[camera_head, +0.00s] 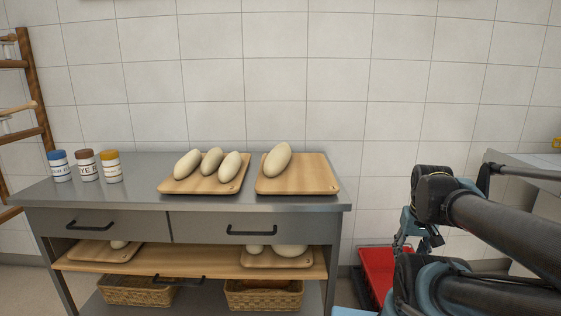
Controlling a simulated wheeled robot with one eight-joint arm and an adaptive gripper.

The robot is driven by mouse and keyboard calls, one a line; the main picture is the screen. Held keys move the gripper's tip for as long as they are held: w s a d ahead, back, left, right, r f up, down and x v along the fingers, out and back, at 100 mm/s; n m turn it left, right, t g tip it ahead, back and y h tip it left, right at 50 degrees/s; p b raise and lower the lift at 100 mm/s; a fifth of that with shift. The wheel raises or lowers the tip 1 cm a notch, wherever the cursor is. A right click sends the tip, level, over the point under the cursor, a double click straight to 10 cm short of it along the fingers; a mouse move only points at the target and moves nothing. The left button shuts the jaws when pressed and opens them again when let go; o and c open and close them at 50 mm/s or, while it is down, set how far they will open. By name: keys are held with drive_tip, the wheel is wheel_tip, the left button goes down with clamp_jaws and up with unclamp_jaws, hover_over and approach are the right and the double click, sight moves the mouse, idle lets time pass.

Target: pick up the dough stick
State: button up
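Several pale, elongated dough pieces lie on two wooden boards on the grey table. Three smaller ones, such as the middle dough piece (211,161), lie side by side on the left board (185,187). One larger dough piece (277,160) lies alone at the left side of the right board (312,178). I cannot tell which one is the dough stick. My gripper (428,240) hangs at the right, well apart from the table and the dough. It is small and partly hidden by my arm, so its fingers are not clear. No dough shows at it.
Three lidded jars (87,166) stand at the table's (135,196) left end. The lower wooden shelf (195,263) holds more boards and dough, with wicker baskets (137,290) below. A red crate (377,271) stands on the floor near my arm. The table front is clear.

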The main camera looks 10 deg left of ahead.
drive_tip(key=o, duration=0.4)
drive_tip(key=shift+s+r, duration=0.3)
drive_tip(key=shift+r, duration=0.1)
drive_tip(key=o, duration=0.4)
drive_tip(key=w+a+r+n+t+h, duration=0.1)
drive_tip(key=w+a+r+n, duration=0.2)
drive_tip(key=w+r+n, duration=0.5)
drive_tip(key=shift+w+a+n, duration=0.15)
drive_tip(key=shift+a+n, duration=0.2)
drive_tip(key=shift+n, duration=0.15)
drive_tip(key=w+a+r+n+t, duration=0.2)
drive_tip(key=w+a+r+n, duration=0.6)
drive_tip(key=a+n, duration=0.2)
drive_tip(key=n+t+y, duration=0.1)
drive_tip(key=n+t, duration=0.3)
drive_tip(key=n, duration=1.3)
approach(276, 152)
drive_tip(key=x, duration=0.9)
drive_tip(key=shift+w, duration=0.25)
drive_tip(key=shift+x, duration=2.6)
